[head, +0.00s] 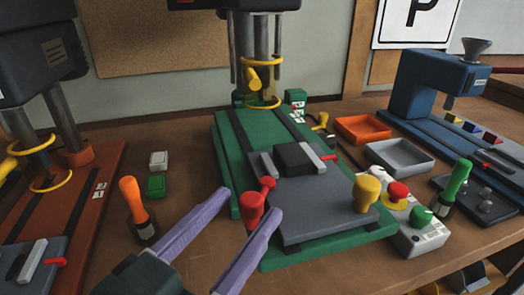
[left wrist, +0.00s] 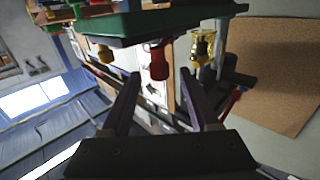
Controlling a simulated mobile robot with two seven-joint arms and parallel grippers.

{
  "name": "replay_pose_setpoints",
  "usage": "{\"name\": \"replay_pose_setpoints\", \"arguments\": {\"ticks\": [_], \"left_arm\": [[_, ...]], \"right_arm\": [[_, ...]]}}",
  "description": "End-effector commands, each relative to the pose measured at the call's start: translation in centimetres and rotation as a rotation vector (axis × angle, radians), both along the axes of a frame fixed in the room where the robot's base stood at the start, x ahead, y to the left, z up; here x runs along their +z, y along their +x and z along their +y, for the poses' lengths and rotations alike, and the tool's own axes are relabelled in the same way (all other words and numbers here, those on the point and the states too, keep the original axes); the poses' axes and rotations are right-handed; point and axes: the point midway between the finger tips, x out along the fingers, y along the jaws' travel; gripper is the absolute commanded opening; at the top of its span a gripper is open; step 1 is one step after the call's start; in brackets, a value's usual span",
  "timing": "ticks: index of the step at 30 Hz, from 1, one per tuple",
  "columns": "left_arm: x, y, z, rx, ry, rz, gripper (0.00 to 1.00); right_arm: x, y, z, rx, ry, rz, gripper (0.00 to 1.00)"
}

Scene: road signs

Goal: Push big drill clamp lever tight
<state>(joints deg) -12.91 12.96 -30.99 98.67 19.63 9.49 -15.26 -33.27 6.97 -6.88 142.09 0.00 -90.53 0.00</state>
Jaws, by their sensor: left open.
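The big drill is the drill press with the green base (head: 224,172) in the middle of the head view. Its grey vise plate (head: 318,205) carries a dark block (head: 293,158) between light jaws. The red clamp lever (head: 252,208) sticks out at the plate's left side, with its knob toward me. My left gripper (head: 253,202) is open, its purple fingers on either side of the lever knob in the picture. In the left wrist view, the red lever (left wrist: 157,60) shows just beyond and between the fingertips (left wrist: 160,79). I cannot tell whether they touch it.
A yellow knob (head: 367,193) stands on the plate's right front corner. An orange-handled tool (head: 132,198) stands left of my gripper. A control box (head: 418,236), grey tray (head: 400,156), orange tray (head: 363,128) and blue machine (head: 425,80) lie to the right.

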Motion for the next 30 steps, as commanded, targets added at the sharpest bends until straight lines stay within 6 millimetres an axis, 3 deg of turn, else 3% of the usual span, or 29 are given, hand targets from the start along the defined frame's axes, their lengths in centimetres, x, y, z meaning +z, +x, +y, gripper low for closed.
{"name": "replay_pose_setpoints", "arguments": {"ticks": [3, 9, 20, 30], "left_arm": [[0.1, 2.2, -1.3, -0.001, -0.001, -0.003, 0.61], [0.0, 4.5, -2.6, -0.001, 0.0, 0.0, 0.61], [0.0, 5.1, -3.0, -0.001, 0.001, 0.002, 0.61], [0.0, 5.1, -3.0, -0.001, 0.001, 0.002, 0.25]], "right_arm": [[0.0, 0.0, 0.0, 0.0, 0.0, -0.001, 1.0], [-0.2, 0.0, 0.0, 0.0, 0.0, -0.001, 1.0], [-0.2, 0.0, 0.0, -0.001, 0.0, -0.001, 1.0], [-0.2, 0.0, 0.0, -0.001, 0.001, -0.001, 1.0]]}}
